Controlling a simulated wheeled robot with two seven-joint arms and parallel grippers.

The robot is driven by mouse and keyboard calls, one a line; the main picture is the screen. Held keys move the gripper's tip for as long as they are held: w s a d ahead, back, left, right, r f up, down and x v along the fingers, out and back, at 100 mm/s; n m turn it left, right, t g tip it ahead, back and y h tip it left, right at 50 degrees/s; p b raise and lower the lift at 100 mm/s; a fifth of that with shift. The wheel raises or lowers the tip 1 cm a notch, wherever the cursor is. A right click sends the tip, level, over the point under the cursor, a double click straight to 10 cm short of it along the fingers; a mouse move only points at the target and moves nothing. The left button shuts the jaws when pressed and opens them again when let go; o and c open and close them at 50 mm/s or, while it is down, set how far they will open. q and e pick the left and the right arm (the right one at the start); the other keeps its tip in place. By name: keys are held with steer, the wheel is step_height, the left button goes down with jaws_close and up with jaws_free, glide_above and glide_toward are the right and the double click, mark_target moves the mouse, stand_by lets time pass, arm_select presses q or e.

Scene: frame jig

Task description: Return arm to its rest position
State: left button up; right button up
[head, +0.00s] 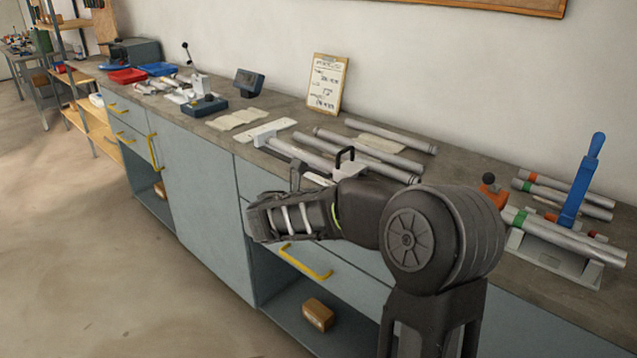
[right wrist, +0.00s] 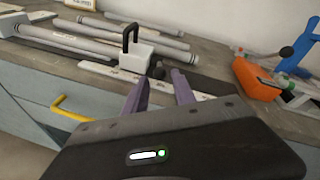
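My right arm (head: 430,240) reaches in from the lower right of the head view, in front of the bench edge. Its forearm hides part of the bench, and its fingers cannot be made out clearly there. In the right wrist view my right gripper (right wrist: 158,90) has its two purple fingers apart, with nothing held between them. The fingers point toward the bench top, near a white block with a black handle (right wrist: 135,54). My left gripper is not in view.
The grey bench (head: 290,107) runs along the wall. Silver tubes (head: 375,145) lie behind my arm. A cradle with tubes (head: 555,258) and a blue lever (head: 580,185) stand at the right. Yellow drawer handles (head: 305,262) stick out below. The floor at left is clear.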

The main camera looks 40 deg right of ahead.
stand_by(0.3)
steer(key=w+a+f+m+t+y, duration=0.1)
steer(key=w+a+f+m+y, duration=0.2)
steer(key=a+f+m+y, duration=0.75)
steer(key=s+a+f+m+y+p, duration=0.15)
steer(key=a+f+y, duration=0.25)
steer(key=a+f, duration=1.35)
steer(key=s+a+f+m+y+p, duration=0.1)
steer(key=s+a+f+m, duration=0.2)
steer(key=a+m, duration=0.15)
steer(key=s+a+f+m+y, duration=0.2)
steer(key=s+a+m, duration=0.1)
steer(key=a, duration=0.3)
steer(key=s+a+f+m+y+p, duration=0.1)
steer(key=s+a+f+m, duration=0.2)
steer(key=a+m, duration=0.15)
steer(key=s+a+f+m+g+p, duration=0.1)
steer(key=s+a+f, duration=0.1)
steer(key=s, duration=0.4)
steer(key=s+a+f+m+g+p, duration=0.1)
steer(key=s+a+f+m+g, duration=0.1)
steer(key=s, duration=0.5)
steer(key=shift+a+f, duration=0.5)
steer(key=shift+a, duration=0.05)
